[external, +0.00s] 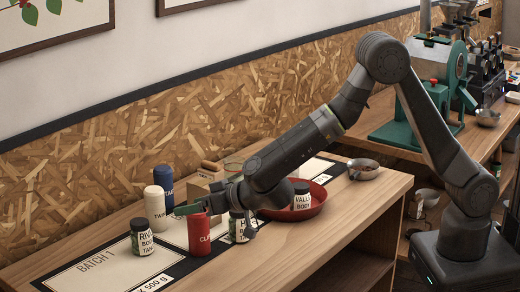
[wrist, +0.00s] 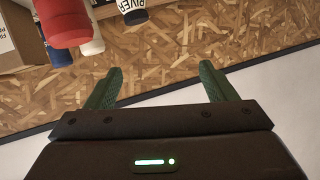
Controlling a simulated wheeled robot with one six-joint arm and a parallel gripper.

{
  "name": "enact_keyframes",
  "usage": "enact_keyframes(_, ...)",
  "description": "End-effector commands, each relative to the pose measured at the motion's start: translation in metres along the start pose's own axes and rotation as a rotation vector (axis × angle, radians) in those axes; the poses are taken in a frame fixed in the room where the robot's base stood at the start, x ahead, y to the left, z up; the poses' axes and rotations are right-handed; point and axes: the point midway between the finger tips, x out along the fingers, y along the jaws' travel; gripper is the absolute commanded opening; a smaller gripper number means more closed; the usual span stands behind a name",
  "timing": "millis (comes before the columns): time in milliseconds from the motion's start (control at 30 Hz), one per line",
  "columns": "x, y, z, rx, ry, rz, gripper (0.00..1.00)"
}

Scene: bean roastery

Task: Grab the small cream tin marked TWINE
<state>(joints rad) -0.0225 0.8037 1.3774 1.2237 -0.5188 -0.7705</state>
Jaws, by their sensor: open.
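In the wrist view the cream tin (wrist: 92,46) shows only in part, behind the red tin (wrist: 66,22). My gripper (external: 207,212) is open, low over the bench to the right of the cream tin and apart from it. One green finger shows near the red tin's top; the other is hard to make out. In the wrist view my gripper (wrist: 160,82) has its green fingers spread with nothing between them.
A red tin (external: 200,238) stands in front of my gripper. A blue tin (external: 164,177) is behind the cream tin, and a RIVER jar (external: 142,238) is in front of it. Another jar (external: 239,227) stands close by my wrist. A red tray (external: 318,208) holds a jar (external: 301,196).

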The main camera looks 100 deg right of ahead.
Motion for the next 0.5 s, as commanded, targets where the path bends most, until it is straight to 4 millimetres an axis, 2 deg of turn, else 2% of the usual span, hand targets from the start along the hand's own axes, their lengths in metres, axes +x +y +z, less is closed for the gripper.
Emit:
enact_keyframes(33,0.021,-0.005,-0.006,0.000,-0.005,-0.065,0.78)
enact_keyframes(100,0.043,-0.014,-0.018,-0.014,-0.027,-0.159,0.78)
enact_keyframes(267,0.083,-0.017,-0.041,-0.081,-0.110,-0.321,0.78)
enact_keyframes(367,0.102,-0.004,-0.053,-0.140,-0.184,-0.379,0.78)
enact_keyframes(500,0.123,0.032,-0.066,-0.233,-0.312,-0.397,0.78)
